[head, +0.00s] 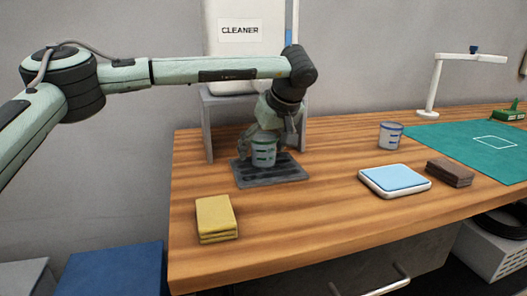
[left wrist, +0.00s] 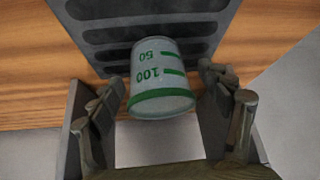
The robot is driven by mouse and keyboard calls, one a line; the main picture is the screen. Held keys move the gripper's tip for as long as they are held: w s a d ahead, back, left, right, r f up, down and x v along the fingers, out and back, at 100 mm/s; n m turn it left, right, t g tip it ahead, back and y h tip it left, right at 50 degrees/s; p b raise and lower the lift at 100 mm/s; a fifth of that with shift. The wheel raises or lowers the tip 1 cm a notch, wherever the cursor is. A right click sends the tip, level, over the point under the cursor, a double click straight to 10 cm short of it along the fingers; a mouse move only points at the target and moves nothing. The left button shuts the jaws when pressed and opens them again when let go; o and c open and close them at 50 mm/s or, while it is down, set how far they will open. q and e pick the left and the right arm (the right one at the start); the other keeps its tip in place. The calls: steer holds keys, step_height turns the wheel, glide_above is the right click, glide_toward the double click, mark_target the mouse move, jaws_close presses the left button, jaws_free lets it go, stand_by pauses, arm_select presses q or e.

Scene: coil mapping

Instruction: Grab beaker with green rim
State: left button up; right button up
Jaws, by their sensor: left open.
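The beaker with the green rim (head: 264,152) stands on a dark slotted drip tray (head: 243,178) near the back left of the table. In the left wrist view the beaker (left wrist: 160,78) shows green marks reading 50 and 100 and a green band. My left gripper (head: 262,135) is just behind and above the beaker in the head view. In the left wrist view its open fingers (left wrist: 172,108) lie on either side of the beaker, with gaps visible on both sides. My right gripper is not in view.
A beaker with a blue rim (head: 390,136) stands right of centre. A white-and-blue pad (head: 394,180), brown blocks (head: 450,172) and yellow sponges (head: 216,218) lie on the wooden table (head: 320,215). A white cleaner container (head: 240,50) stands on a grey stand (head: 207,125) behind the tray.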

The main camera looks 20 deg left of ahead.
arm_select(q)
steer(key=c, duration=1.3)
steer(key=shift+d+r, duration=0.1)
